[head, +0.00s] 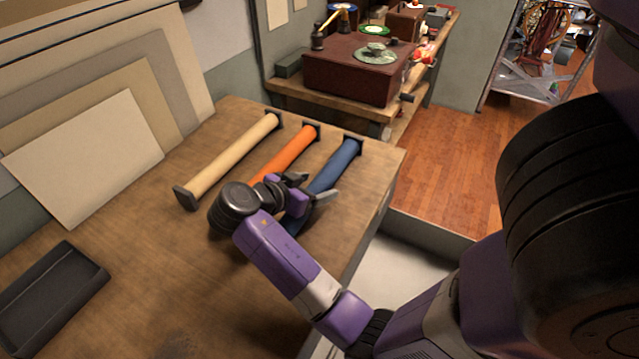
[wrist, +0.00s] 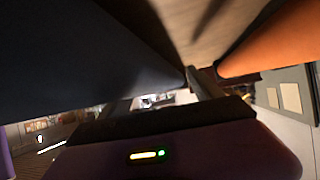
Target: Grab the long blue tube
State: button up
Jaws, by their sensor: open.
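The long blue tube (head: 338,165) lies on the wooden table, rightmost of three parallel tubes, with a dark square end piece at its far end. My gripper (head: 314,187) is open at the blue tube's middle, with one finger on its left and the other towards its right side. My wrist hides part of the nearer length. In the wrist view the blue tube (wrist: 90,50) looms dark and close at upper left, and one finger (wrist: 203,85) shows between it and the orange tube. I cannot tell whether the fingers touch the blue tube.
The orange tube (head: 287,152) lies just left of my gripper, and it also shows in the wrist view (wrist: 275,42). A cream tube (head: 232,157) lies further left. A black tray (head: 92,288) sits at lower left. Leaning boards (head: 85,160) stand behind. The table's right edge is close.

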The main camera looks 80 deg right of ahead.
jog(key=shift+s+d+f, duration=0.15)
jog(key=shift+d+f, duration=0.05)
jog(key=shift+d, duration=0.05)
jog(key=c, duration=1.6)
grip_shut()
jog(key=shift+r, duration=0.15)
